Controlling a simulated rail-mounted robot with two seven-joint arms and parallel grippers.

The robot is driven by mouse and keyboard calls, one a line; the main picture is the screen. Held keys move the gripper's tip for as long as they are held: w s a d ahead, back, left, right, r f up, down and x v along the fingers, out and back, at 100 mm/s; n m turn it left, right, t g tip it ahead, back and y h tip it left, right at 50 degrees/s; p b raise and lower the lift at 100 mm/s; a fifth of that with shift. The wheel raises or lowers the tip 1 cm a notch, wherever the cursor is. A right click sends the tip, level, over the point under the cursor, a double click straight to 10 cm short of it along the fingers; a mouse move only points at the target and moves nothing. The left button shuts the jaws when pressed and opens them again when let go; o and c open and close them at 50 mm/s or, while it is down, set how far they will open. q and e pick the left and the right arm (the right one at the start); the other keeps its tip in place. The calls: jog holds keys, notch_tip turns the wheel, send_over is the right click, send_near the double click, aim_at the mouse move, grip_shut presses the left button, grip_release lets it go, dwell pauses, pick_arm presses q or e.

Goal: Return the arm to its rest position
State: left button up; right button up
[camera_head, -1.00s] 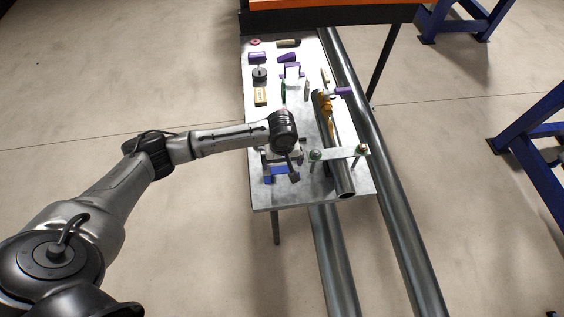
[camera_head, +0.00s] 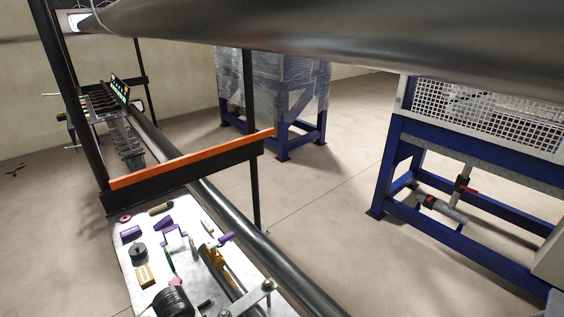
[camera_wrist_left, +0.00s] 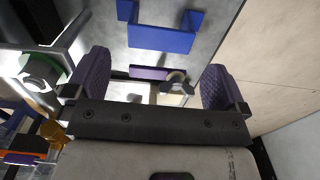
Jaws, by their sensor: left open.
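My left gripper (camera_wrist_left: 155,66) is open in the left wrist view, with its two purple finger pads wide apart and nothing visible clamped between them. A blue bracket (camera_wrist_left: 160,38) lies on the grey table beyond the fingers, and a purple piece (camera_wrist_left: 148,73) shows between them. The gripper itself is out of the head view. My right gripper is in neither view.
A yellow-orange part (camera_head: 214,257) and a clamp bar (camera_head: 251,297) sit at the short pipe. A long pipe (camera_head: 257,250) runs alongside the table. An orange-edged beam (camera_head: 190,160) crosses its far end. A blue stand (camera_head: 385,178) is at right; floor between is clear.

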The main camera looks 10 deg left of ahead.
pick_arm(q)
jog(key=m, duration=0.3)
jog(key=shift+w+a+m, duration=0.25)
jog(key=shift+w+m, duration=0.05)
jog(key=shift+m, duration=0.8)
jog(key=w+d+r+m+t, duration=0.1)
jog(key=d+r+m+t, duration=0.2)
jog(key=r+m+t, duration=0.4)
jog(key=w+d+r+m+t, duration=0.1)
jog(key=d+r+m+t, duration=0.3)
jog(key=r, duration=0.5)
jog(key=s+f+n+g, duration=0.2)
jog(key=s+f+g, duration=0.2)
jog(key=s+f, duration=0.75)
jog(key=s+f+n+g, duration=0.3)
jog(key=s+f, duration=0.4)
jog(key=s, duration=1)
notch_tip(320, 180, up, 21)
jog(key=p, duration=2.1)
jog(key=shift+s+d+p, duration=0.25)
jog(key=shift+s+p, duration=0.05)
jog(key=shift+s, duration=0.15)
